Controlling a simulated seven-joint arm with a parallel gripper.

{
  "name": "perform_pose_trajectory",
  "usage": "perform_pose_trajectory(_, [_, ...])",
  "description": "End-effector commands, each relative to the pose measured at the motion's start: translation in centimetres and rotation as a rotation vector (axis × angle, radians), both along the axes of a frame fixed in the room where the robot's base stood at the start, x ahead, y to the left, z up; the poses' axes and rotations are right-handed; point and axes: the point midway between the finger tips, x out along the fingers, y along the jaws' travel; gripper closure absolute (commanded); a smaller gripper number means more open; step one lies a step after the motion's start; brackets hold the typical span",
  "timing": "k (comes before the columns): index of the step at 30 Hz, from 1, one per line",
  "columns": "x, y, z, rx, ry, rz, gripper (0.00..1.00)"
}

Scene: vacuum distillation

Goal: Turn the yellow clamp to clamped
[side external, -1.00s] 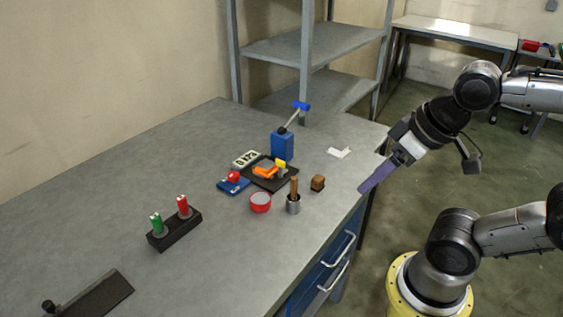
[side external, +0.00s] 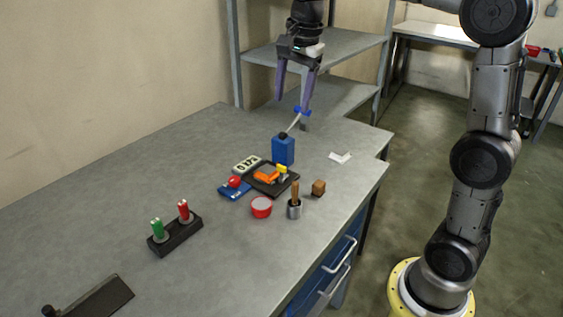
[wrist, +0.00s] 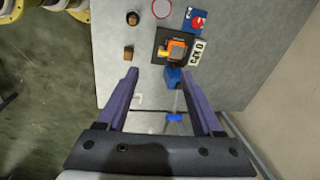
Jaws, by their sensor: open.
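The yellow clamp (side external: 282,168) is a small yellow piece beside an orange part (side external: 267,176) on a black scale-like plate (side external: 259,187). In the wrist view the orange part (wrist: 177,50) shows on the black plate, with yellow at its left edge. My gripper (side external: 291,106) is open and empty, pointing down, high above the far part of the table. It is behind and above the clamp, well apart from it. In the wrist view its purple fingers (wrist: 161,72) are spread wide. How the clamp is set is too small to tell.
A blue block (side external: 283,151) with a blue-tipped lever (side external: 302,111) stands just behind the plate, under my gripper.

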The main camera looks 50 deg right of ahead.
Motion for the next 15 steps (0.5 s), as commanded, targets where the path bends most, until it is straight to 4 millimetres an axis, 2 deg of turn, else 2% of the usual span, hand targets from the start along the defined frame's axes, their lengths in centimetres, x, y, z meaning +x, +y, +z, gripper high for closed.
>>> perform_pose_trajectory(1, [1.8,-0.8,-1.3,0.008,0.030,-0.035,0.32])
perform_pose_trajectory(6, [5.5,-3.0,-5.3,0.022,0.106,-0.082,0.32])
perform_pose_trajectory(10, [6.4,-3.9,-7.9,0.030,0.155,-0.097,0.32])
perform_pose_trajectory(15, [6.4,-4.4,-9.6,0.035,0.179,-0.106,0.32])
